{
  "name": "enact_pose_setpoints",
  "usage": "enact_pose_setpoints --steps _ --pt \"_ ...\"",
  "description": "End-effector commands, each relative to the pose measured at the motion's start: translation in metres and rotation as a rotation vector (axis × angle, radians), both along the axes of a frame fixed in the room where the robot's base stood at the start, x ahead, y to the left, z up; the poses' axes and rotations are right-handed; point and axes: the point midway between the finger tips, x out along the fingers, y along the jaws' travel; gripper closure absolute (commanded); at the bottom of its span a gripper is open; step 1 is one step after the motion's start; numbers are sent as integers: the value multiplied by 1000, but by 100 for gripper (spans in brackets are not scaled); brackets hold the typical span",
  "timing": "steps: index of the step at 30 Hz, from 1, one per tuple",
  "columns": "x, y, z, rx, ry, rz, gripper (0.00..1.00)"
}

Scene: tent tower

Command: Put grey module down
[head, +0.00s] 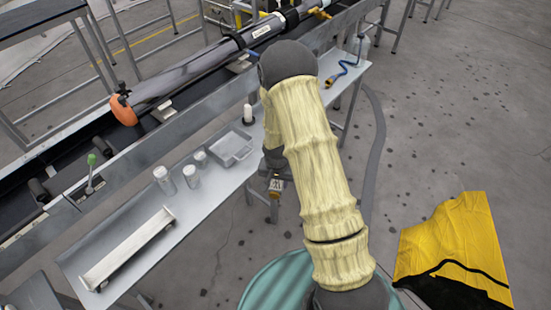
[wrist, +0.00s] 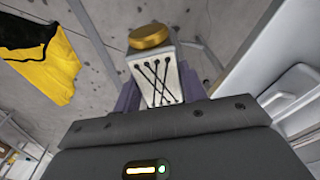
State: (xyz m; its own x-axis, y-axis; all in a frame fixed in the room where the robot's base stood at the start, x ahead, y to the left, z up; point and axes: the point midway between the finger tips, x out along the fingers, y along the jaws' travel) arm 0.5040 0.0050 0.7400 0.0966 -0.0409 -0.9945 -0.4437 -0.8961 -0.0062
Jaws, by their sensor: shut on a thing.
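The grey module (wrist: 160,80) is a pale grey block laced with crossed black cord, with a gold cap at its far end in the wrist view. My gripper (wrist: 158,97) is shut on it, with a purple finger on each side.
The bench also holds small clear jars (head: 164,180), a white bottle (head: 248,114), a long pale channel (head: 128,250) and a blue tool (head: 345,70). A long tube (head: 195,70) lies behind the bench. Bare bench shows between jars and channel. A yellow bag (head: 452,245) is at right.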

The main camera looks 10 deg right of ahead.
Motion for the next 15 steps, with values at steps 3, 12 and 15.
enact_pose_setpoints --steps 3,12,15 --pt "-10 -1 -18 -1 6 112 100" --pt "-43 -3 -73 -6 -5 394 100" --pt "-50 -4 -83 -9 -11 443 100"
